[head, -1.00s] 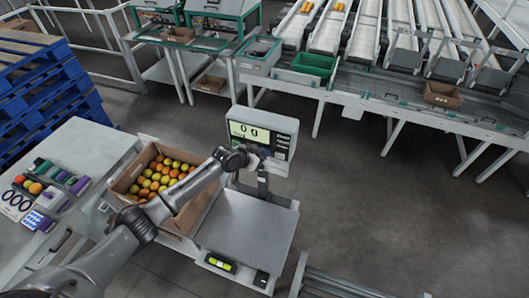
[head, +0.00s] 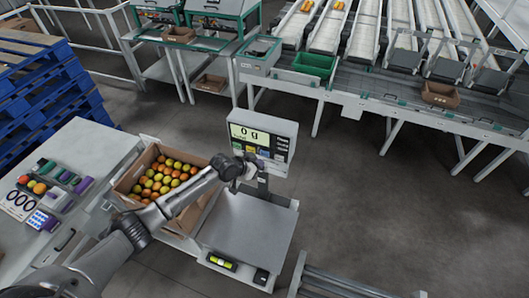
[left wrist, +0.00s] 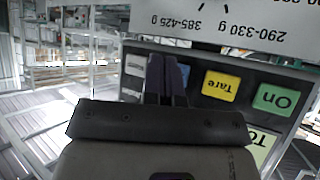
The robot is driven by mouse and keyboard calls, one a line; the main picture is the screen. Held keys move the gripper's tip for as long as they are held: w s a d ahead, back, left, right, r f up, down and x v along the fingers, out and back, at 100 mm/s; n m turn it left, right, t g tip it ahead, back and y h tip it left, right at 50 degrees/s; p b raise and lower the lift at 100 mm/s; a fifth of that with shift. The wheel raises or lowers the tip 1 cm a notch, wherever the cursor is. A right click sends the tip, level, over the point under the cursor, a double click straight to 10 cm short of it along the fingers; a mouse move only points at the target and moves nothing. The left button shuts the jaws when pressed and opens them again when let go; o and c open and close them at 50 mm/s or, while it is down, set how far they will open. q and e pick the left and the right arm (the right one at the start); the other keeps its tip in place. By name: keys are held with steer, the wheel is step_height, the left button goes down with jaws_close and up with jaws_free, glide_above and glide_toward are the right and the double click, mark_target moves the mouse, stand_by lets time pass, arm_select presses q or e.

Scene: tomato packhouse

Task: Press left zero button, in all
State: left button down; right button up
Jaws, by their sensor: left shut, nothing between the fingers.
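The scale's display head (head: 262,130) stands on a post behind the weighing plate (head: 247,226) and reads 0 g. Its key panel shows upside down in the left wrist view, with a green On button (left wrist: 276,98), a yellow Tare button (left wrist: 220,86) and a pale button (left wrist: 135,66) at the left. My left gripper's shut, empty purple fingers (left wrist: 167,75) point at the panel, between Tare and the pale button. They cover most of a bluish button there. I cannot read a zero label or tell whether the fingertips touch. In the head view my left gripper (head: 249,166) is just below the panel. My right gripper is not in view.
A cardboard box (head: 128,182) of red and yellow tomatoes stands left of the weighing plate. A bench (head: 82,148) with coloured items is further left. Conveyors and a green crate (head: 315,65) are at the back. The floor to the right is clear.

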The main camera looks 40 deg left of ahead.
arm_select(q)
steer(key=s+p, duration=0.1)
steer(key=s, duration=0.1)
steer(key=s+d+p, duration=0.1)
steer(key=p, duration=0.1)
steer(key=shift+s, duration=0.35)
stand_by(0.7)
